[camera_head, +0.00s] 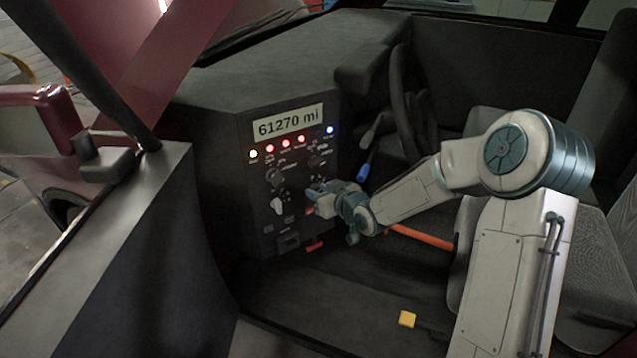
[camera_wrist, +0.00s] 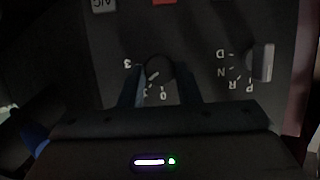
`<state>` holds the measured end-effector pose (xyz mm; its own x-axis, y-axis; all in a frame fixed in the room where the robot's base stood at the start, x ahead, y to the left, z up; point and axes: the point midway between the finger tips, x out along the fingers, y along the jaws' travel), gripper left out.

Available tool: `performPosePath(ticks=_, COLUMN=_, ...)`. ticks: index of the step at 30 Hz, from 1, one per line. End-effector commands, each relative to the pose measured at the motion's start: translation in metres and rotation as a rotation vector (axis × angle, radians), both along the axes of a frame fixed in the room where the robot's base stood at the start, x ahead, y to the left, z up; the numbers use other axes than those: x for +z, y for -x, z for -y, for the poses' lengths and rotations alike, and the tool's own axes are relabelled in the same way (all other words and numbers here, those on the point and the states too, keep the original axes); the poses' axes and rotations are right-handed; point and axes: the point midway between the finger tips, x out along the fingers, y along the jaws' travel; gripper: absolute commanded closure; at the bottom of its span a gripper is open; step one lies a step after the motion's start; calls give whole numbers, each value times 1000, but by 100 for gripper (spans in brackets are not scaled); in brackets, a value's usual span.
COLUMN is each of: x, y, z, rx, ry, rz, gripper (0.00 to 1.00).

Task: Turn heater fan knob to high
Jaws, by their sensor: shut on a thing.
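The heater fan knob (camera_wrist: 161,67) is a dark round knob in the wrist view, with white marks around it, among them a 3 at its left and a 0 below. A short white mark shows at its lower left; I cannot tell its exact setting. My gripper (camera_wrist: 159,76) has a finger on each side of the knob and is shut on it. In the head view my gripper (camera_head: 316,195) is at the right part of the dark dashboard panel (camera_head: 262,222) and hides the knob there.
The panel has a mileage display (camera_head: 287,122) and a row of lights. A steering wheel (camera_head: 402,95) and blue-tipped lever (camera_head: 362,172) are close to my arm.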

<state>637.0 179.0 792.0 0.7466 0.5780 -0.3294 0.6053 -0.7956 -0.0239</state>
Motion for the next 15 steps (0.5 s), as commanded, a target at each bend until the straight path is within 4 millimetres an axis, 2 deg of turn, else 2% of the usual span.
performPosePath(ticks=1, x=6, y=-1, z=2, rx=-3, ry=-41, rz=-29, gripper=93)
performPosePath(ticks=15, x=2, y=-4, z=5, rx=-5, ry=-403, rz=-279, gripper=93)
